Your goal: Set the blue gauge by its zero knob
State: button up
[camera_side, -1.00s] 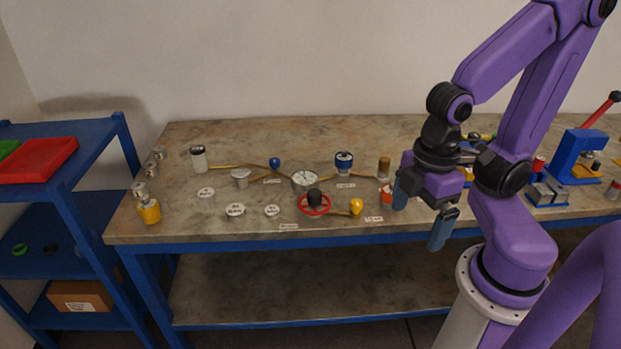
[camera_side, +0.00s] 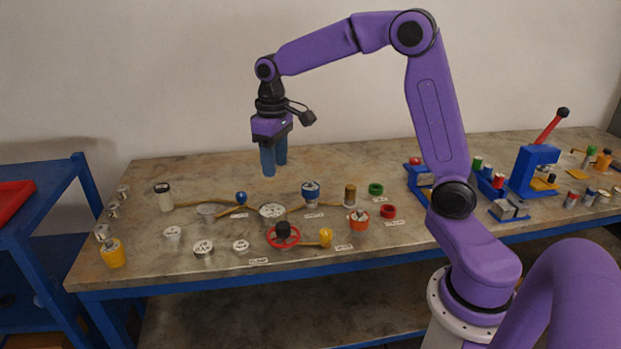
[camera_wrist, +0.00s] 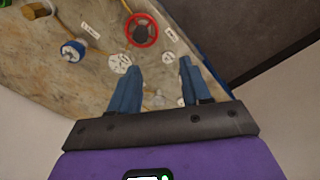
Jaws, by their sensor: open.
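A blue-rimmed round fitting with a pale body (camera_side: 310,192), which looks like the blue gauge, stands upright behind the red handwheel on the bench. It also shows in the wrist view at the upper left (camera_wrist: 72,50). I cannot make out its zero knob or any pointer reading. A round white-faced dial (camera_side: 271,211) sits to its left; it shows in the wrist view too (camera_wrist: 119,62). My gripper (camera_side: 274,168) points down, open and empty, above the bench, up and left of the blue fitting in the side view. Its two blue fingers (camera_wrist: 158,68) are apart.
A red handwheel with a black hub (camera_side: 283,235), a yellow knob (camera_side: 325,236) and a blue ball-topped lever (camera_side: 241,198) stand close by. Several white discs (camera_side: 203,248) lie at the front left. A blue press (camera_side: 533,170) is at right.

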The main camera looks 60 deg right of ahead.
jog(key=w+d+f+m, duration=0.1)
jog(key=w+d+m, duration=0.15)
jog(key=d, duration=0.35)
jog(key=w+d+m, duration=0.1)
jog(key=w+d, duration=0.3)
jog(key=d, duration=0.2)
jog(key=m, duration=0.4)
send_over(311, 181)
notch_tip(311, 181, down, 3)
jog(key=shift+n, duration=0.25)
notch_tip(311, 181, down, 16)
jog(key=shift+w+f, duration=0.15)
jog(key=shift+f, duration=0.05)
grip_shut()
